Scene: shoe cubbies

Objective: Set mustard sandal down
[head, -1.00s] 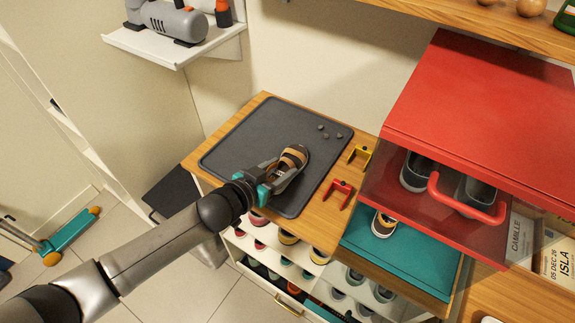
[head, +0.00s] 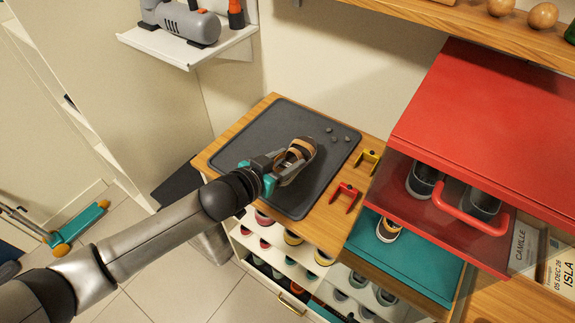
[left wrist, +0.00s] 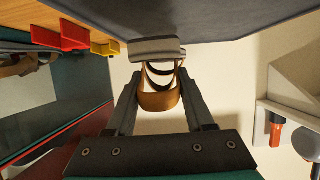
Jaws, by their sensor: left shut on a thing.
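The mustard sandal (head: 303,147), with tan and brown straps and a pale sole, is at the dark grey mat (head: 245,143) on the wooden counter. My left gripper (head: 287,163) is shut on it from the front left. In the left wrist view, the gripper (left wrist: 158,90) has a finger on each side of the sandal's mustard strap (left wrist: 160,101). The sole is close against the mat's surface there; I cannot tell whether it bears on it. The gripper hides part of the sandal in the head view. My right gripper is not in view.
Small grey stones (head: 338,136) lie on the mat's back right. A yellow bracket (head: 367,160) and a red bracket (head: 345,195) stand right of the mat. A red cubby (head: 480,115) with shoes rises at the right. The mat's left part is clear.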

